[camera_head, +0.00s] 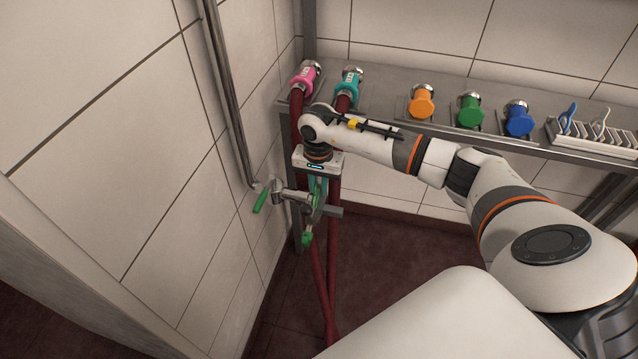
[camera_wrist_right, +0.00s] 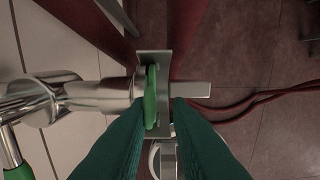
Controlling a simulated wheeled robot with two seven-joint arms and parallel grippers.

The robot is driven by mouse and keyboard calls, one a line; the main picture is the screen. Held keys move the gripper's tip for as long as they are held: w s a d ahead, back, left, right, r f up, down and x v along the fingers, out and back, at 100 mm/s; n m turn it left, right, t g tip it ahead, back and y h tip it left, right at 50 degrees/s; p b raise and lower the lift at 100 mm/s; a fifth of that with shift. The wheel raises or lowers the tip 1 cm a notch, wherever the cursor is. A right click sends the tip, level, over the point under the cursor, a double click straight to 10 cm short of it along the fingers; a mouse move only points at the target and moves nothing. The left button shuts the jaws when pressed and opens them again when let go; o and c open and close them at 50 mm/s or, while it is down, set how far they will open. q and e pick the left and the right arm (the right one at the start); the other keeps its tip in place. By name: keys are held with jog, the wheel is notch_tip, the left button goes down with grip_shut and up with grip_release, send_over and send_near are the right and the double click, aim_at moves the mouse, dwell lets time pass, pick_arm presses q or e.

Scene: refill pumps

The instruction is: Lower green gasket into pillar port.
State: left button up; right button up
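The green gasket (camera_wrist_right: 150,95) shows edge-on in the right wrist view, as a thin upright disc at the metal plate by the end of the silver pipe port (camera_wrist_right: 108,95). The port and its bracket (camera_head: 331,211) also show in the head view, beside the wall. My right gripper (camera_wrist_right: 158,105) points down over them, with dark green fingers on either side of the gasket. A gap shows to the right of the gasket, so the fingers look open. I cannot tell how deep the gasket sits in the port. My left gripper is not in view.
Dark red hoses (camera_head: 320,265) hang behind the port. A green-handled lever (camera_head: 261,200) sticks out near the wall, with another green handle (camera_head: 307,238) below. A steel shelf holds pink, teal, orange (camera_head: 421,103), green and blue fittings and a rack (camera_head: 600,138).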

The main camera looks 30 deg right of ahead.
jog(key=shift+a+f, duration=0.35)
jog(key=shift+a, duration=0.05)
jog(key=shift+r, duration=0.1)
jog(key=shift+w+r, duration=0.1)
jog(key=shift+r, duration=0.15)
notch_tip(320, 180, up, 12)
jog(key=b, duration=0.1)
jog(key=shift+d, duration=0.35)
